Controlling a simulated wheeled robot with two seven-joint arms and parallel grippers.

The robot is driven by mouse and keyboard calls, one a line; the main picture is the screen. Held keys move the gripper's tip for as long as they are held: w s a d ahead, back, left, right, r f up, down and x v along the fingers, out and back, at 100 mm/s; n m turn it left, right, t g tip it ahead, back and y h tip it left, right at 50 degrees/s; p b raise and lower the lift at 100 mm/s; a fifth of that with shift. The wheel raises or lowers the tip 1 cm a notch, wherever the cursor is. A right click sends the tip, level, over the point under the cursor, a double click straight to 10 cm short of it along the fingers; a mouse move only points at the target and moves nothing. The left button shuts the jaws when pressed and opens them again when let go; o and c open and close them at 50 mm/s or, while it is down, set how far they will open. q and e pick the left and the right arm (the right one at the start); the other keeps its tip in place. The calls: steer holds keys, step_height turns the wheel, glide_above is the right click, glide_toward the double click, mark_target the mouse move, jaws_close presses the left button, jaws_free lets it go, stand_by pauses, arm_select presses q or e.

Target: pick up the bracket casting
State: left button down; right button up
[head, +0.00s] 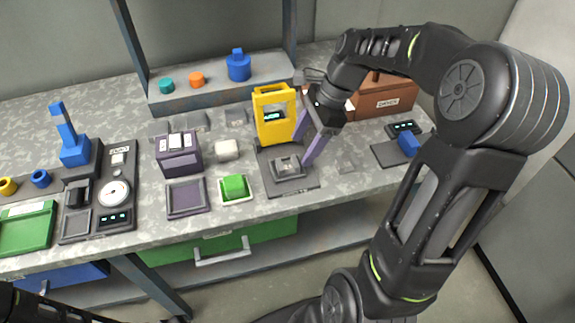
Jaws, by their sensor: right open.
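A small grey metal piece (288,168), which looks like the bracket casting, lies on the dark base plate (309,184) in front of a yellow frame (260,136) with a small display. My right gripper (302,152) reaches down from the right, with its purple fingers apart. It is just right of and above the grey piece and is not holding it. The gap between fingers and piece is hard to judge. Of my left arm only a dark part shows at the bottom left; its gripper is out of view.
A gauge station (112,194) stands further left. A brown dryer box (388,98) and a blue piece (408,144) are right.

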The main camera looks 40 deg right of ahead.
mark_target(294, 161)
steer(key=x, duration=0.4)
steer(key=shift+a+f, duration=0.15)
steer(key=shift+f, duration=0.1)
steer(key=shift+c, duration=0.4)
jaws_close()
stand_by(0.5)
